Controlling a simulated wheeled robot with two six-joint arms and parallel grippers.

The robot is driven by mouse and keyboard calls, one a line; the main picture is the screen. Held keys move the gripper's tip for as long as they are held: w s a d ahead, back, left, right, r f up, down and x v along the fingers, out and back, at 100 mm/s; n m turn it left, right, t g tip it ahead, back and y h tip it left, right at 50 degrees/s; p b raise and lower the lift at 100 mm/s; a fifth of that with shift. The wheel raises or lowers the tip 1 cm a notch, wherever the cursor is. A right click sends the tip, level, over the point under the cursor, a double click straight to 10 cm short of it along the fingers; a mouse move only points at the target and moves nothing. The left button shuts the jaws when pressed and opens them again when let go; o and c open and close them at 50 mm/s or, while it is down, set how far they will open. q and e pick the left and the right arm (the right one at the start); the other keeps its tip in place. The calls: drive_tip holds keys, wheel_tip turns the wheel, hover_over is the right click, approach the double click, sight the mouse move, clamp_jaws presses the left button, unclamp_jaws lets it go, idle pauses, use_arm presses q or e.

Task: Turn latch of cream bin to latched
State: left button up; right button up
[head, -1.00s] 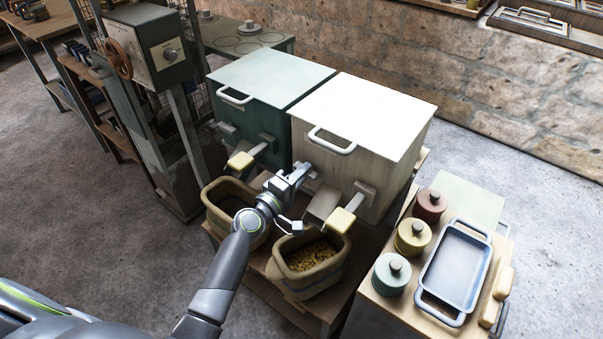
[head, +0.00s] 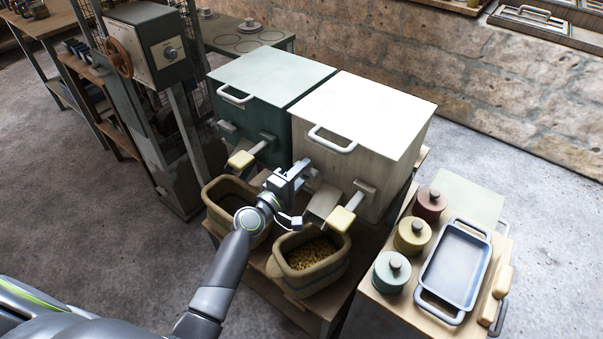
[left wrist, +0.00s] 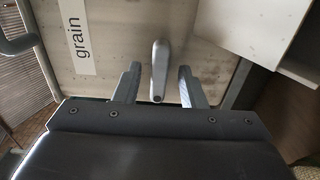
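The cream bin (head: 350,122) stands on a wooden stand beside the green bin, with a white lid handle on top. In the left wrist view its front face (left wrist: 115,30) carries a "grain" label (left wrist: 81,38). A grey latch lever (left wrist: 159,70) sits on that face, lying lengthwise between my left gripper's fingers (left wrist: 158,86). The fingers are open, one on each side of the lever with gaps to both. In the head view my left gripper (head: 296,172) is at the front left of the cream bin, and it hides most of the latch. My right gripper is not in view.
A green bin (head: 262,82) stands to the left. Spouts with yellow-handled levers (head: 339,218) project from the bins. Two tubs, one with grain (head: 312,252), sit below. A side table with lidded pots (head: 411,236) and a grey tray (head: 456,262) is at right.

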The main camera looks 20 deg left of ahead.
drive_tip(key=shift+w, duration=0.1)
